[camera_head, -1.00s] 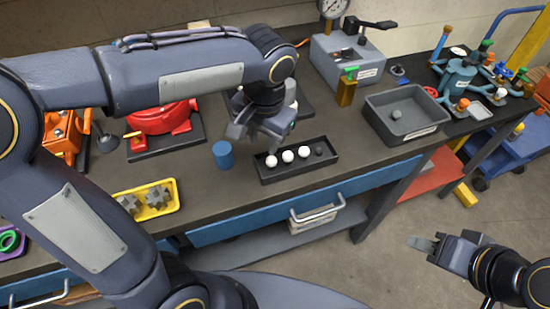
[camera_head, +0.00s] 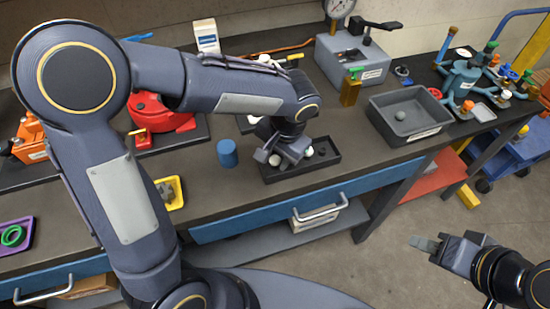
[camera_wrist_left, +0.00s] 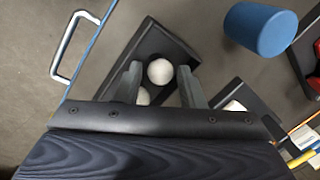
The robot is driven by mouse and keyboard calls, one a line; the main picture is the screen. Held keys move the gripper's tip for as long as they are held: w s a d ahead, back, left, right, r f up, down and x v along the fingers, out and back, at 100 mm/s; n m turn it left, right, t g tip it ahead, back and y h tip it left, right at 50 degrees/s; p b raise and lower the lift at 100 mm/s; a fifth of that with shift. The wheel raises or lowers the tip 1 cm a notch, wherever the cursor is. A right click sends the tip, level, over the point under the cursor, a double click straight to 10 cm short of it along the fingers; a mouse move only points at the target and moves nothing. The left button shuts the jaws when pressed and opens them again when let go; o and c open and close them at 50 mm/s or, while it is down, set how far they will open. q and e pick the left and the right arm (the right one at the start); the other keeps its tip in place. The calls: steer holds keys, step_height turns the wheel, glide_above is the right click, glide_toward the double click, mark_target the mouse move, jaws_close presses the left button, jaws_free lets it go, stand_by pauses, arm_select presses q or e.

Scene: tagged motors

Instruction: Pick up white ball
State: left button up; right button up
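A long black tray (camera_head: 329,163) on the workbench holds white balls. One white ball (camera_head: 275,160) shows left of my left gripper (camera_head: 288,162), and another white ball (camera_head: 308,152) shows to its right. My left gripper is down at the tray and hides part of the row. In the left wrist view, its open fingers (camera_wrist_left: 159,72) lie on either side of a white ball (camera_wrist_left: 160,71); contact is not visible. A second white ball (camera_wrist_left: 143,96) is partly hidden behind a finger. My right gripper (camera_head: 425,243) hangs over the floor, away from the bench.
A blue cylinder (camera_head: 227,153) stands just left of the tray. A dark ball (camera_head: 322,151) lies near the tray's right end. A yellow tray (camera_head: 176,193) sits near the front edge.

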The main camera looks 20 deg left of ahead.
arm_select(q)
steer(key=c, duration=0.7)
steer(key=shift+r, duration=0.1)
